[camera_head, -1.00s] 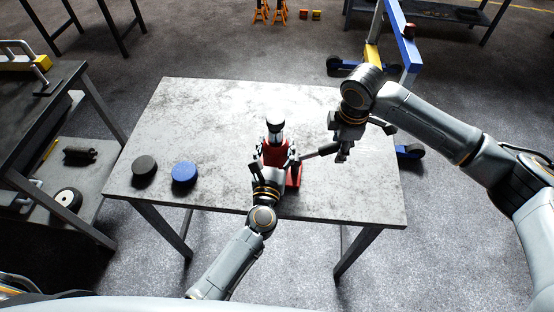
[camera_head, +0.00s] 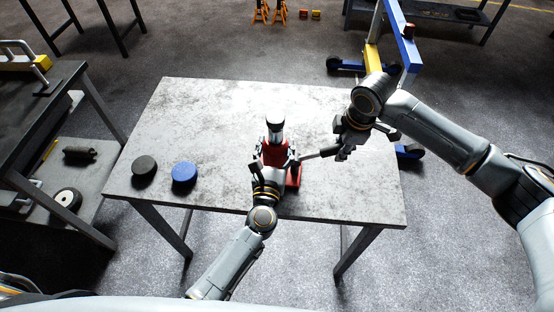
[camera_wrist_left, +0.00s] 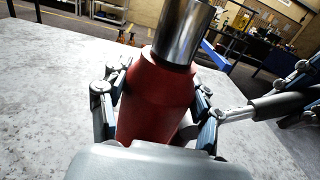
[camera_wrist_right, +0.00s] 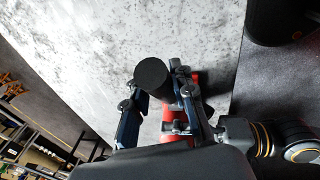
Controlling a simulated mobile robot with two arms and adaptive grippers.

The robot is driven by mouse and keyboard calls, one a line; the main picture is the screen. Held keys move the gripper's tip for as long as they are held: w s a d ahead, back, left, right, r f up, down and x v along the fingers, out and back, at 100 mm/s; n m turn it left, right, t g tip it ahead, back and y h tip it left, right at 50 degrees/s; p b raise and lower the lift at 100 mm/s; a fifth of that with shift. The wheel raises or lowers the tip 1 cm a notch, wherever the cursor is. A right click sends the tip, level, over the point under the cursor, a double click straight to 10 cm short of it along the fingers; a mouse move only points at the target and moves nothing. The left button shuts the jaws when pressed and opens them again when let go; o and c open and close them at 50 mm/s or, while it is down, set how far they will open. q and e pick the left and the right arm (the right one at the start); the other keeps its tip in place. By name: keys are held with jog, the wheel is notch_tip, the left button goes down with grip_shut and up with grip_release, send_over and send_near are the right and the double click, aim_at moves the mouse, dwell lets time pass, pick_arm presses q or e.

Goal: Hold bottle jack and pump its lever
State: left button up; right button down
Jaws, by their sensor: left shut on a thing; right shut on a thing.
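The red bottle jack (camera_head: 275,154) stands upright on the table, with a bright metal ram and a dark top. My left gripper (camera_head: 274,161) is shut around its red body, one finger on each side, as the left wrist view shows on the jack (camera_wrist_left: 158,98). The lever (camera_head: 320,154) sticks out from the jack to the right. My right gripper (camera_head: 343,152) is shut on the lever's outer end, beside the jack. In the right wrist view a black round grip end (camera_wrist_right: 151,74) shows between the fingers. The lever's joint is mostly hidden.
A black puck (camera_head: 144,166) and a blue puck (camera_head: 184,173) lie on the table (camera_head: 200,110) left of the jack. A blue and yellow hoist (camera_head: 400,40) stands behind the right arm. The table's back left is clear.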

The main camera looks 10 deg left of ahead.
jog(key=f+y, duration=0.1)
jog(key=d+f+y, duration=0.1)
jog(key=f+y, duration=0.1)
jog(key=f, duration=0.1)
jog(key=shift+s+d+y, duration=0.1)
jog(key=shift+d+y, duration=0.2)
jog(key=shift+a+r+h, duration=0.35)
jog(key=shift+r+h, duration=0.3)
jog(key=shift+r, duration=0.1)
jog(key=shift+a+r+h, duration=0.35)
jog(key=shift+r+h, duration=0.35)
jog(key=shift+a+r+h, duration=0.35)
jog(key=shift+r+h, duration=0.3)
jog(key=shift+r, duration=0.1)
jog(key=c, duration=1.1)
grip_release()
